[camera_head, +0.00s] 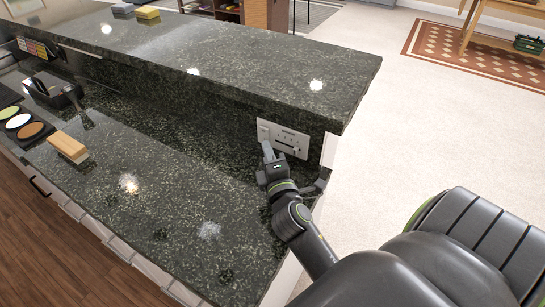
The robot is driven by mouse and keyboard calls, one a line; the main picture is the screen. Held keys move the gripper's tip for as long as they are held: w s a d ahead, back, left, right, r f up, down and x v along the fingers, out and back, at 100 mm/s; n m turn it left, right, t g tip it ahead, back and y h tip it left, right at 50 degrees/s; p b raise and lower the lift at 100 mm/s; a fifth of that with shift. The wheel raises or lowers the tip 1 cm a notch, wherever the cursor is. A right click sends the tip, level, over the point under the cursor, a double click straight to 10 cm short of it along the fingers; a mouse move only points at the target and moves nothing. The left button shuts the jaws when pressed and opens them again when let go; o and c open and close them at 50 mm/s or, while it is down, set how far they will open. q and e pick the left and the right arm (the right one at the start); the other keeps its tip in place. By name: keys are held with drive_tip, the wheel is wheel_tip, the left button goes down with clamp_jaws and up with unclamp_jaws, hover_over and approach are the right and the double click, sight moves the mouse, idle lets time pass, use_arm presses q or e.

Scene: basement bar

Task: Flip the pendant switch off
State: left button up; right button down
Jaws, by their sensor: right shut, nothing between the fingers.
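A white switch plate (291,133) is mounted on the dark granite riser between the lower and upper counters, near their right end. Small details on it are too small to read, so I cannot tell which switch is the pendant one or its position. My right gripper (267,150) is shut and empty, with its tips at the lower left part of the plate. I cannot tell whether they touch it. The gripper covers part of the plate's lower left. My left gripper is not in view.
The raised granite counter (260,62) overhangs above the plate. The lower counter (165,190) is clear near my arm. A wooden block brush (68,147), a black caddy (55,93) and round coasters (18,121) stand at the left. Open floor (400,120) lies to the right.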

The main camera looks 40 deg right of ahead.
sight(263, 131)
drive_tip(key=shift+x, duration=1.6)
drive_tip(key=shift+d+r+p, duration=0.15)
drive_tip(key=shift+r+p, duration=0.1)
drive_tip(key=shift+p, duration=0.55)
drive_tip(key=shift+f, duration=0.15)
